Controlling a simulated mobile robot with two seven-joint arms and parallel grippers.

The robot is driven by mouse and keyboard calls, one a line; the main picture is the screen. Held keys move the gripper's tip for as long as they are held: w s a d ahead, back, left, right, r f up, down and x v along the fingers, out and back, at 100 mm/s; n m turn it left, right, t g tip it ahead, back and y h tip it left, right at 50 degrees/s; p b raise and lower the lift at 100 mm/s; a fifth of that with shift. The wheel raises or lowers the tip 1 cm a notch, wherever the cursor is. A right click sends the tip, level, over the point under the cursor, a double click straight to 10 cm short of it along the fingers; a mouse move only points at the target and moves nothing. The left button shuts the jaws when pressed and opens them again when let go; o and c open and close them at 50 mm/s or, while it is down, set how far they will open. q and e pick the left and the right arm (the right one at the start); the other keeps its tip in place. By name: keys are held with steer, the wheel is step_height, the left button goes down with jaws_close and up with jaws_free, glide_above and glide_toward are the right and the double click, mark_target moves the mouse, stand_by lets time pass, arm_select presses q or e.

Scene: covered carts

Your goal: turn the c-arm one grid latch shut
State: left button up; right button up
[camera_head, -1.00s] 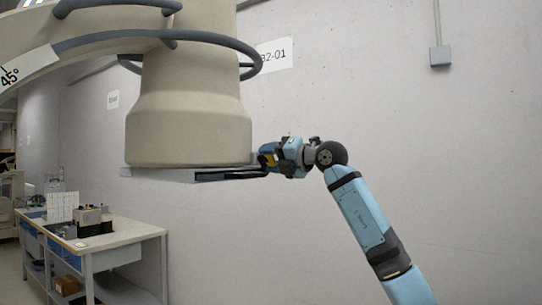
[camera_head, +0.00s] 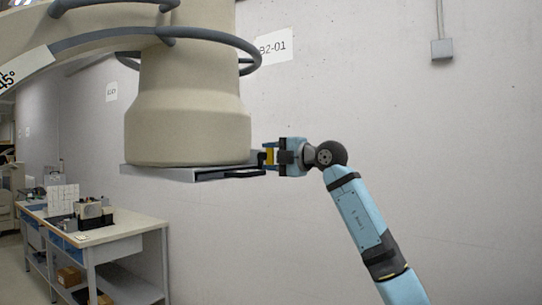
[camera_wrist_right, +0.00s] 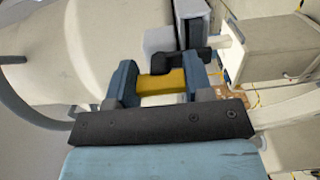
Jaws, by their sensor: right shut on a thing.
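The C-arm's beige round head (camera_head: 188,120) hangs at upper centre, with a flat grey grid tray (camera_head: 150,173) under it. A dark bar (camera_head: 245,173) lies along the tray's front right edge. My right gripper (camera_head: 268,157) is at the tray's right end, beside the head. A yellow piece (camera_wrist_right: 162,83), seemingly the grid latch, spans between its two blue fingers (camera_wrist_right: 160,80) in the right wrist view. The gripper is shut on it. A black block (camera_wrist_right: 194,64) overlaps the right finger there. The latch's exact angle is hard to tell. My left gripper is not in view.
A grey ring rail (camera_head: 215,40) curves around the C-arm head. A workbench (camera_head: 120,230) with small equipment (camera_head: 91,213) stands at lower left. Space below the tray looks clear.

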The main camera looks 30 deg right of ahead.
stand_by(0.4)
steer(key=o, duration=0.9)
steer(key=shift+s, duration=0.15)
steer(key=b+v, duration=0.3)
steer(key=v, duration=1)
steer(key=shift+s+d, duration=0.1)
steer(key=shift+s, duration=0.15)
